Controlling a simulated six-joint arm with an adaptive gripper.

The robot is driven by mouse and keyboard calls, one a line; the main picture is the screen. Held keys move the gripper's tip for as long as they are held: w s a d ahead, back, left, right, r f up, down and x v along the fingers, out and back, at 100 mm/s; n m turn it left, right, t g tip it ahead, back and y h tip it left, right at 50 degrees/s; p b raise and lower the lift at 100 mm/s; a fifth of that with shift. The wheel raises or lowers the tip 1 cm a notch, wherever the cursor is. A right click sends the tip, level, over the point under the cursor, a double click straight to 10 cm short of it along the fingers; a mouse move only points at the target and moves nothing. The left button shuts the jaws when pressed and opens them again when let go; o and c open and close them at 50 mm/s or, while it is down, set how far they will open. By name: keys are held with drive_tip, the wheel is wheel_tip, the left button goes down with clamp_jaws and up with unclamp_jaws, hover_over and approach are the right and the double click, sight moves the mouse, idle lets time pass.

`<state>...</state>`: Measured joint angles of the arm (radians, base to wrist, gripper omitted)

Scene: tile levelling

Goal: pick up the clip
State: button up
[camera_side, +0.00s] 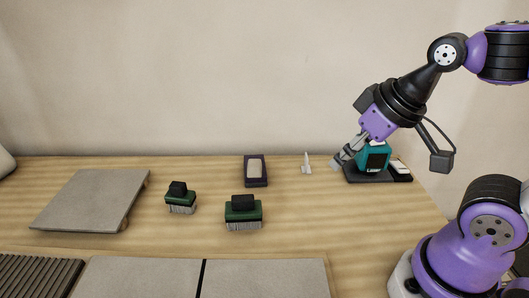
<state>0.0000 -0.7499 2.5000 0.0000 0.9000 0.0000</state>
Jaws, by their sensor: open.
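A small white upright piece (307,165), which looks like the clip, stands on the wooden table (290,225) toward the back, with a narrow top and wider foot. My gripper (343,160) is just to its right in the picture, tilted down and left. Its grey fingers are apart from the white piece and hold nothing that I can see. The fingers overlap the left side of a teal device (375,156) in this view; I cannot tell whether they touch it.
The teal device stands on a black base (378,177) with a white item (398,167) at its right. A dark case (256,170) and two green-black brushes (181,198) (243,212) stand left. A grey tile (92,200) lies tilted; more tiles (140,278) are in front.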

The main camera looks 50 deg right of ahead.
drive_tip(key=m+g, duration=0.5)
drive_tip(key=m, duration=0.4)
hover_over(306, 161)
wheel_tip(306, 161, down, 6)
drive_tip(key=shift+g, duration=0.3)
drive_tip(key=f, duration=0.4)
drive_tip(key=shift+w+d+f, duration=0.3)
drive_tip(key=shift+d+f, duration=0.05)
drive_tip(key=shift+d, duration=0.05)
wheel_tip(306, 161, down, 6)
drive_tip(key=shift+f, duration=0.1)
clamp_jaws()
